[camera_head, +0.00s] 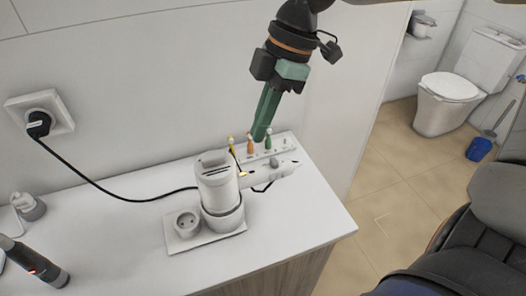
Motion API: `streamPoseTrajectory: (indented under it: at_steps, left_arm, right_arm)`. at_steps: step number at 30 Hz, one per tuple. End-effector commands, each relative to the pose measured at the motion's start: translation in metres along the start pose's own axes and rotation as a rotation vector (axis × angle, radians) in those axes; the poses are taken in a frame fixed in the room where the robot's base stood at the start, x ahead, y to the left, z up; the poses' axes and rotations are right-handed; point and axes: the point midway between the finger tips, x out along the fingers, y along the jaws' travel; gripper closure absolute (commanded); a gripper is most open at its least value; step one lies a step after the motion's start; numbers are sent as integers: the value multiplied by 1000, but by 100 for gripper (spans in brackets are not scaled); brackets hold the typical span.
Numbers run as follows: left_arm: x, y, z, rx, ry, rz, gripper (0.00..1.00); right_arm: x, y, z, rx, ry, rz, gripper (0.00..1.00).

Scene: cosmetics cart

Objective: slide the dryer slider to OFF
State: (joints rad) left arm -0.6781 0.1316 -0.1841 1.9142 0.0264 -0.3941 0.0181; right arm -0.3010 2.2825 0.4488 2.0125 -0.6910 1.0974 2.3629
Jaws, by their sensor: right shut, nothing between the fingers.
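The white dryer (216,184) sits on the white countertop, with its round body at left and a narrow handle (280,171) reaching right. A small yellow-orange patch (242,174) shows where the handle meets the body; I cannot tell whether it is the slider or which position the slider is in. My right gripper (259,138) comes down from the top with its green fingers shut and empty. Its tips are above and behind the handle in the picture, close to several coloured pegs. My left gripper is not in view.
A white base with a socket (187,224) is beside the dryer. A black cord runs to the wall outlet (39,117). Yellow, orange and green pegs (250,146) stand on a white strip behind the handle. A dark device (40,266) lies at left. The front countertop (300,232) is clear.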

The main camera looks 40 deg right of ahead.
Motion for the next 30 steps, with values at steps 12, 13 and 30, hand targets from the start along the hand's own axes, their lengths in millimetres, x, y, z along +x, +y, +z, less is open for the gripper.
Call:
streamPoseTrajectory:
  at_steps: [12,13,30]
  left_arm:
    - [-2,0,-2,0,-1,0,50]
    - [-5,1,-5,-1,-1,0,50]
    - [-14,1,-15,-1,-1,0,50]
  right_arm:
    - [83,-2,0,-2,2,-7,100]
    - [78,0,2,2,7,-2,100]
    - [67,0,38,0,4,1,100]
